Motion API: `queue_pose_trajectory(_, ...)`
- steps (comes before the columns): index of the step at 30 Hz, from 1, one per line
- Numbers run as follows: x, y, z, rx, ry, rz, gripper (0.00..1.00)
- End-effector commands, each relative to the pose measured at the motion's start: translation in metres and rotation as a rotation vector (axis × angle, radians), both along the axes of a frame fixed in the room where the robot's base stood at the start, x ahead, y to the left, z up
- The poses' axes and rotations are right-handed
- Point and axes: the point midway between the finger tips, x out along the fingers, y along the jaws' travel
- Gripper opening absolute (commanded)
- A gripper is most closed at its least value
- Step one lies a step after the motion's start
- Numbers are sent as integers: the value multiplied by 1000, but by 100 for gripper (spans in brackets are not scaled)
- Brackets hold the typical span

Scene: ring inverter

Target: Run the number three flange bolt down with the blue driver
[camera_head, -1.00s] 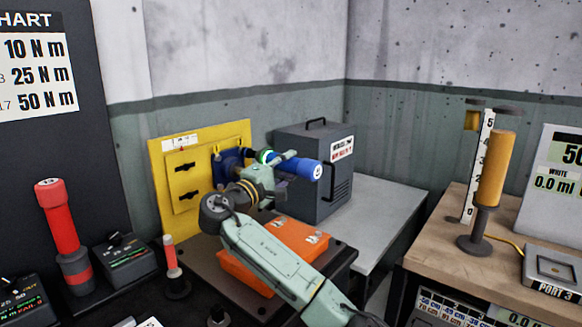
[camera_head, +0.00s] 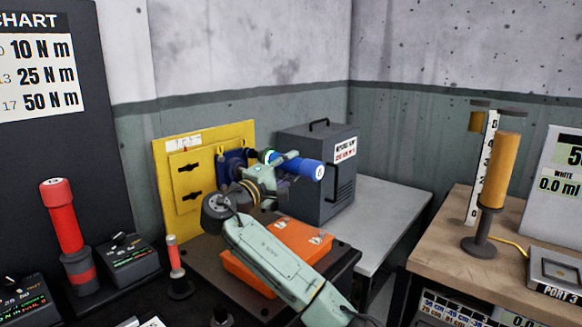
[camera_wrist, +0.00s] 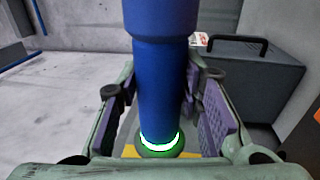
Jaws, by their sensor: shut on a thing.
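My gripper (camera_head: 270,176) is shut on the blue driver (camera_head: 305,168). The driver lies roughly level, its thick end to the right and its other end towards the yellow panel (camera_head: 174,212). A green ring glows near its panel end. In the wrist view the blue shaft (camera_wrist: 160,85) runs between my two purple-padded fingers, with the green ring (camera_wrist: 160,142) beyond. A dark blue fitting (camera_head: 233,160) on the panel sits at the driver's far end; I cannot tell whether they touch. Neither the driver's tip nor the number three flange bolt can be made out.
An orange case (camera_head: 285,245) lies below my arm. A grey box (camera_head: 310,150) with a handle stands close behind the driver. A red driver (camera_head: 62,225) stands at the left. A wooden bench (camera_head: 435,240) with an amber cylinder is at the right.

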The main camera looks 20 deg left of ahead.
Motion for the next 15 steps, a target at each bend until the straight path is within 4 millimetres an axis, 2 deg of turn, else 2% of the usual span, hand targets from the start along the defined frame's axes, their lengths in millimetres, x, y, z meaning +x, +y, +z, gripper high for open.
queue_pose_trajectory(15,2,6,3,2,-6,1,0)
